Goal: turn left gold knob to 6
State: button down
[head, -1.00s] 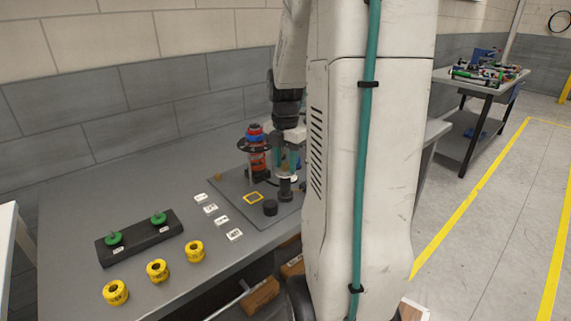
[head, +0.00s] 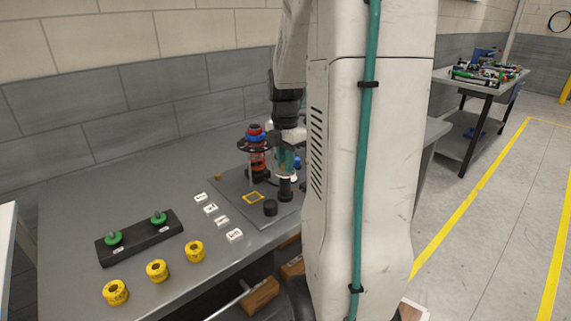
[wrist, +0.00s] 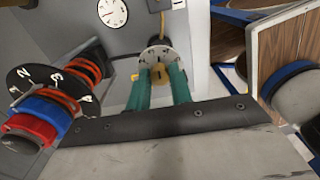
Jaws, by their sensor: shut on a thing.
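A gold knob (wrist: 158,75) sits at the centre of a pale round dial (wrist: 160,53) with dark marks, in the wrist view. The two teal fingers of my gripper (wrist: 161,84) stand either side of the knob and are shut on it. The dial's figures are too small to read, and the fingers cover part of it. In the head view my gripper (head: 287,160) points down at the fixture plate (head: 228,186); the knob under it is hidden there.
A numbered black disc (wrist: 38,88) with red and blue rings stands left of my gripper in the wrist view. A second white dial (wrist: 112,12) lies farther off. Yellow rings (head: 157,271) and a black block with green knobs (head: 140,238) sit left on the bench.

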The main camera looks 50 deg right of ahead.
jog(key=m, duration=0.4)
jog(key=shift+m, duration=0.4)
jog(key=m, duration=0.5)
jog(key=shift+m, duration=1.9)
jog(key=shift+m, duration=0.6)
jog(key=m, duration=0.5)
jog(key=shift+m, duration=0.3)
jog(key=c, duration=1.4)
grip_release()
